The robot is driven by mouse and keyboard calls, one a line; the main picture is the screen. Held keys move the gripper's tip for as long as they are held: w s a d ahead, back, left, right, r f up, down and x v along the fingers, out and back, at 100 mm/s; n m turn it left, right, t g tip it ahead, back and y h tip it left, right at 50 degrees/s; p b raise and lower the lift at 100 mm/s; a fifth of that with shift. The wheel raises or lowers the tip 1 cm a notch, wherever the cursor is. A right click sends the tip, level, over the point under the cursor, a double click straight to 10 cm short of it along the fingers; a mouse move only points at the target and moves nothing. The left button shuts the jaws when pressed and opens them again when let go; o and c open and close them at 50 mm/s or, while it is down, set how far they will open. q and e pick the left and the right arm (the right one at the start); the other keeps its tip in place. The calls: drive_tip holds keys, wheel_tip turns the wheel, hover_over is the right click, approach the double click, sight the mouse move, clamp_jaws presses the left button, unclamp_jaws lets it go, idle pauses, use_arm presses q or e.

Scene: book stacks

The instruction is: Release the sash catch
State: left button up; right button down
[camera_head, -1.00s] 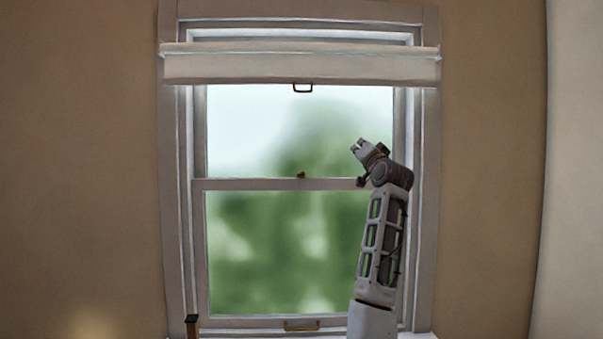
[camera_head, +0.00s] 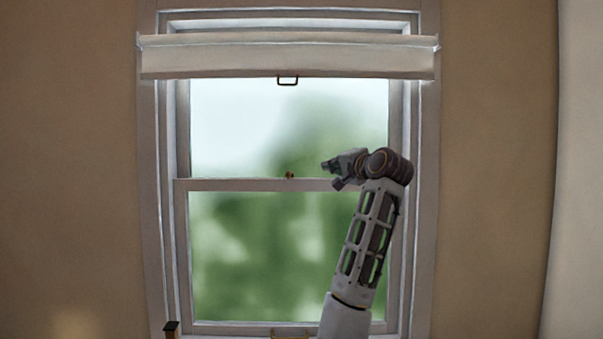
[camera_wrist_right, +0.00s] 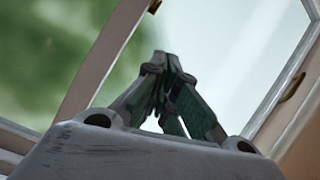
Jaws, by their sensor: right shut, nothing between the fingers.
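The sash catch (camera_head: 289,175) is a small brass-brown piece on top of the meeting rail (camera_head: 240,185), near its middle. A brass piece that looks like the catch (camera_wrist_right: 154,6) shows at the top edge of the right wrist view, beyond the fingertips. My right gripper (camera_head: 328,168) is to the right of the catch and slightly above the rail, pointing left, with a gap between them. In the right wrist view its fingers (camera_wrist_right: 165,60) are closed together and empty. How the catch is turned is too small to tell. My left gripper is not in view.
A brass sash lift (camera_head: 290,332) is at the lower rail, partly cut off. Space left of the catch is clear.

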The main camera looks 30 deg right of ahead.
sight(289, 174)
drive_tip(key=shift+a+f+m+g+y, duration=0.3)
drive_tip(key=shift+f+m+y, duration=0.1)
drive_tip(key=shift+f+m, duration=0.3)
drive_tip(key=shift+w, duration=0.1)
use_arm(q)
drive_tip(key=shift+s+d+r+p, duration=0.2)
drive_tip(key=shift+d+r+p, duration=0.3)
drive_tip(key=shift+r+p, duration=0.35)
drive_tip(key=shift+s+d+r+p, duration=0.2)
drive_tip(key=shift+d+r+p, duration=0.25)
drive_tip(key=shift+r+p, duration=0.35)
use_arm(e)
drive_tip(key=w+a+f, duration=0.1)
drive_tip(key=w+a, duration=0.1)
drive_tip(key=w, duration=0.9)
drive_tip(key=shift+a, duration=0.25)
